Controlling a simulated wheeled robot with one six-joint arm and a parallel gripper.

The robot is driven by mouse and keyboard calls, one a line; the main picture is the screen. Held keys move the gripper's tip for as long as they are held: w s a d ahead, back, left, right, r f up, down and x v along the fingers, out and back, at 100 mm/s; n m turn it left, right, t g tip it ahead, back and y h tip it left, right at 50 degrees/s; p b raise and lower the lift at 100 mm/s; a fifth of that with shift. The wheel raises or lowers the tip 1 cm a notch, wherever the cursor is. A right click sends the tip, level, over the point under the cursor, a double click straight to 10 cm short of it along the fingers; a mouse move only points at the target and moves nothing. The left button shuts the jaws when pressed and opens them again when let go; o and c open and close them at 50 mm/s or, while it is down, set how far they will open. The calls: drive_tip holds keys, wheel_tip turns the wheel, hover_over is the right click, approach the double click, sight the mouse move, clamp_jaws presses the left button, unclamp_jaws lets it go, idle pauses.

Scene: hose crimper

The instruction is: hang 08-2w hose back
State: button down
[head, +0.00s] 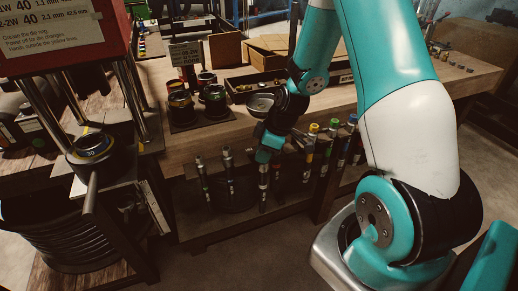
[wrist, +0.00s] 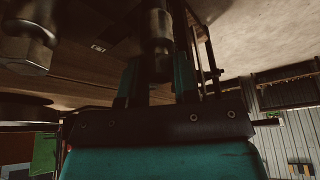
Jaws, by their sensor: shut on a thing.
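My gripper (head: 265,158) is at the front edge of the workbench, low in front of the hanging hoses. In the wrist view its two teal fingers (wrist: 157,82) are closed around the dark metal fitting of a hose (wrist: 158,30). In the head view this hose (head: 263,187) hangs about upright below the fingers, in line with the other hoses. I cannot read a label on it, and whether it rests on a hook is hidden by my gripper.
Two hoses (head: 228,168) hang to the left and several with coloured ends (head: 310,150) to the right, close by. The workbench (head: 225,140) holds dies, a tray and a cardboard box (head: 270,50). The red crimper (head: 60,35) stands at the left.

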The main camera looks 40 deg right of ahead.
drive_tip(key=w, duration=0.2)
drive_tip(key=w+d+f, duration=0.1)
drive_tip(key=w, duration=0.2)
drive_tip(key=w+d+f+b, duration=0.1)
drive_tip(key=w, duration=0.2)
drive_tip(key=shift+w+d+f, duration=0.2)
drive_tip(key=c, duration=0.8)
unclamp_jaws()
drive_tip(key=b+v, duration=0.2)
drive_tip(key=v, duration=1.5)
drive_tip(key=shift+s+r, duration=0.1)
drive_tip(key=shift+r, duration=0.2)
